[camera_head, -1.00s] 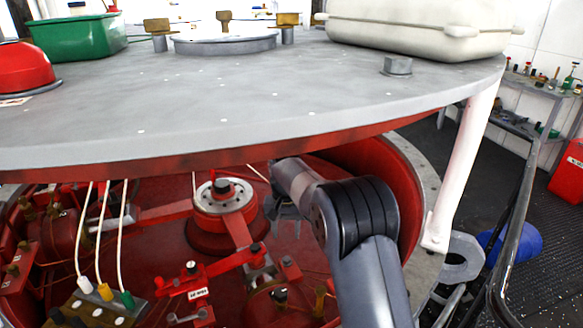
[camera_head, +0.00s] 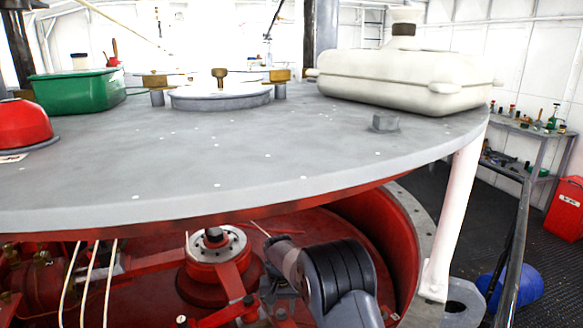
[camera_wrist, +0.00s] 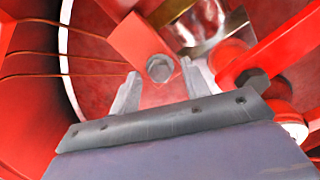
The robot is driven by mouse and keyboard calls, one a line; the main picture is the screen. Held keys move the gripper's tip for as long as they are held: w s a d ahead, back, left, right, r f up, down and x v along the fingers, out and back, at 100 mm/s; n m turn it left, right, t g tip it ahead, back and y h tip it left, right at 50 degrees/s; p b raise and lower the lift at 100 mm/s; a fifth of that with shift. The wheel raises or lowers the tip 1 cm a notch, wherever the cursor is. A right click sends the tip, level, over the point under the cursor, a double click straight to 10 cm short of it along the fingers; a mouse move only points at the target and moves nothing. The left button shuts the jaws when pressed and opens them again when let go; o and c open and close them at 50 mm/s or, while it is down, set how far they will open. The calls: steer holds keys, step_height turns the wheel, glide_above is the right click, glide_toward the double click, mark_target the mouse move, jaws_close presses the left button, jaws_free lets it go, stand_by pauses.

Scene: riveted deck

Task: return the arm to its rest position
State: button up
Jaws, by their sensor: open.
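My gripper (camera_wrist: 158,80) is open and empty in the wrist view, with its two grey fingers apart and a bolt head on a red bracket (camera_wrist: 130,38) showing between them. In the head view my arm reaches down into the red machinery bay (camera_head: 385,230) under the grey round deck (camera_head: 260,150). The fingers there are dim and partly hidden beside the red hub with a pale ring (camera_head: 232,245). I cannot tell whether they touch anything.
The deck's edge overhangs the bay and my arm. On it stand a green tub (camera_head: 75,92), a red bowl (camera_head: 22,125) and a white case (camera_head: 400,82). A white post (camera_head: 455,215) stands right of the bay. A railing (camera_head: 517,240) and blue object (camera_head: 520,290) are farther right.

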step_height(320, 180, up, 11)
step_height(320, 180, down, 11)
steer(key=shift+f, duration=0.1)
steer(key=shift+n, duration=0.6)
steer(key=n+p, duration=0.1)
steer(key=n, duration=0.2)
steer(key=shift+r, duration=0.2)
steer(key=n+p, duration=0.2)
steer(key=n, duration=0.3)
step_height(320, 180, up, 11)
steer(key=m+b, duration=0.1)
steer(key=m, duration=0.1)
steer(key=shift+f, duration=0.15)
